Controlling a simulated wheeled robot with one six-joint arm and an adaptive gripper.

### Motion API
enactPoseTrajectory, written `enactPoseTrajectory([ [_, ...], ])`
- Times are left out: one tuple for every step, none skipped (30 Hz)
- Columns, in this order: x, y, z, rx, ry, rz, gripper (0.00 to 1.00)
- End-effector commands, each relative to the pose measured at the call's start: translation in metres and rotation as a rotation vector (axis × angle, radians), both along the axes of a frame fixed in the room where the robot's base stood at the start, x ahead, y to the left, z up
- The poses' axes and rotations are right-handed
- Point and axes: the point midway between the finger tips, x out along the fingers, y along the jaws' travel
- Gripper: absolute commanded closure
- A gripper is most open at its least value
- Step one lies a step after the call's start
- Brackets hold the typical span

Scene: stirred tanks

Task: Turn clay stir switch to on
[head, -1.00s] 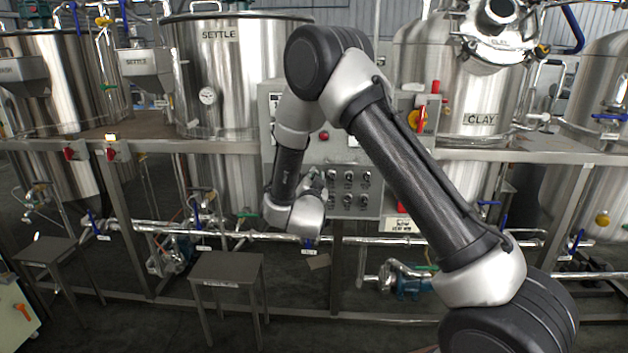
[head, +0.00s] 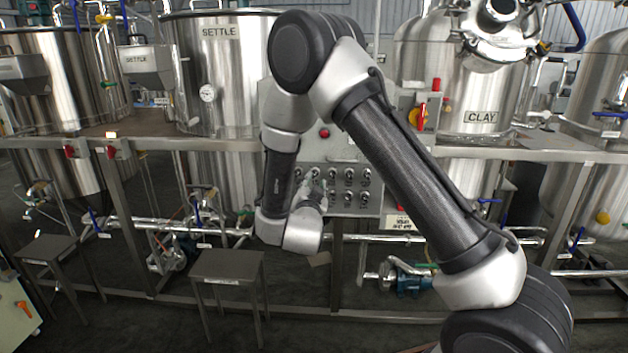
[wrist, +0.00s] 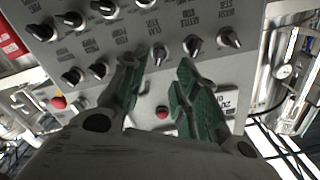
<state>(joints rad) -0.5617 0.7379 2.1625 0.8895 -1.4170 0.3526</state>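The clay stir switch (wrist: 159,54) is a small dark and silver knob on the grey control panel (wrist: 205,75), in the wrist view. Its label appears upside down beside it, and I take the label to belong to this knob. My gripper (wrist: 160,63) is open, with one green-padded finger on each side of the knob. I cannot tell whether the fingers touch it.
Other knobs stand close on both sides, such as the settle stir knob (wrist: 192,46). A red button (wrist: 162,112) sits on the panel near the fingers. The clay tank (head: 465,90) stands right of the panel, and a small table (head: 228,265) stands below left.

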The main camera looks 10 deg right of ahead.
Motion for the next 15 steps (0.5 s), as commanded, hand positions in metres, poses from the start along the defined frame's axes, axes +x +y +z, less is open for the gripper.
enactPoseTrajectory([
  [-0.011,0.005,0.0,-0.002,0.001,0.003,0.7],
  [-0.016,0.007,0.0,-0.001,0.002,0.003,0.7],
  [-0.023,0.008,0.0,-0.002,0.002,0.002,0.7],
  [-0.028,0.01,0.0,-0.002,0.0,0.002,0.7],
  [-0.032,0.011,0.0,-0.001,0.001,0.003,0.7],
  [-0.037,0.013,0.0,-0.001,0.001,0.002,0.7],
  [-0.04,0.014,0.0,-0.001,0.001,0.001,0.7],
  [-0.043,0.015,0.0,-0.001,0.001,0.001,0.7],
  [-0.045,0.015,0.0,-0.001,0.001,0.001,0.7],
  [-0.047,0.015,0.0,-0.001,0.0,0.0,0.7],
  [-0.048,0.015,0.0,-0.001,0.0,0.0,0.7],
  [-0.049,0.015,0.0,-0.001,0.0,0.0,0.7],
  [-0.049,0.016,0.0,-0.001,0.0,-0.001,0.7],
  [-0.049,0.015,0.0,-0.001,0.0,-0.001,0.7],
  [-0.049,0.015,0.0,-0.001,0.0,-0.001,0.7],
])
